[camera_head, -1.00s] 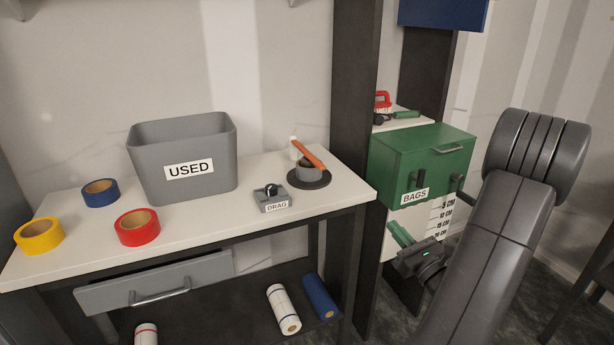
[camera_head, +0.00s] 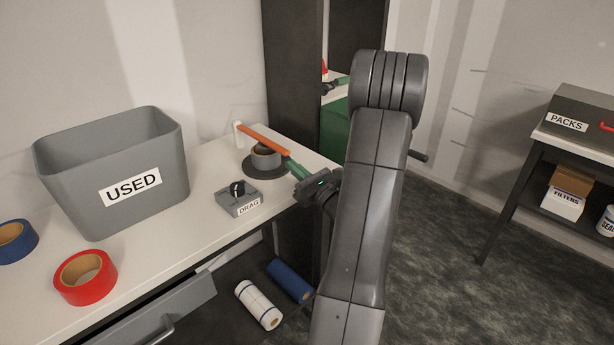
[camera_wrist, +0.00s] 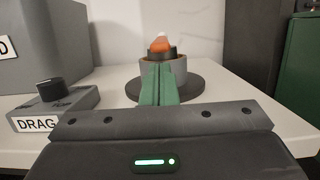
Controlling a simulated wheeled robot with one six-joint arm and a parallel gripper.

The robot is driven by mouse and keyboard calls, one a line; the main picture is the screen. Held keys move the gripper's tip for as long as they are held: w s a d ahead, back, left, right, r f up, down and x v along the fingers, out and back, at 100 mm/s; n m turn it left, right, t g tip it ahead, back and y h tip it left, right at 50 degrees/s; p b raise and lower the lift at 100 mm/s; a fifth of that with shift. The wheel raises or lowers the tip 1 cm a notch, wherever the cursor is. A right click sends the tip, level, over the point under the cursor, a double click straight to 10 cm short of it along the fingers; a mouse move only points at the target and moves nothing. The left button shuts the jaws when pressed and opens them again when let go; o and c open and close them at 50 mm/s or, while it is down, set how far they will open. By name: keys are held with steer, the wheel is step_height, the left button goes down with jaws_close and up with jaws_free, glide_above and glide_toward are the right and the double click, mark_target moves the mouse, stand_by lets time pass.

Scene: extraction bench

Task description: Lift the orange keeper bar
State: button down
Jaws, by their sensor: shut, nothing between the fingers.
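The orange keeper bar (camera_head: 263,139) runs from a small white post (camera_head: 238,133) across the top of a grey round cup (camera_head: 267,159) on a dark disc (camera_head: 252,172) at the bench's right end. In the wrist view the bar (camera_wrist: 161,44) shows end-on above the grey ring. My gripper (camera_head: 292,166), with green fingers, is shut and empty at the bar's near end in the head view. In the wrist view the closed fingers (camera_wrist: 158,78) point at the cup. I cannot tell whether the fingertips touch the bar or the cup.
The grey DRAG block with a black knob (camera_head: 239,198) sits left of the cup. The grey USED bin (camera_head: 70,185) and red tape (camera_head: 85,277) stand farther left. A green cabinet (camera_head: 334,128) is behind my arm. Open floor lies to the right.

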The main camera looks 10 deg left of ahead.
steer(key=shift+w+a+r, duration=0.15)
steer(key=shift+w+a, duration=0.2)
steer(key=shift+a, duration=0.05)
steer(key=shift+r, duration=0.1)
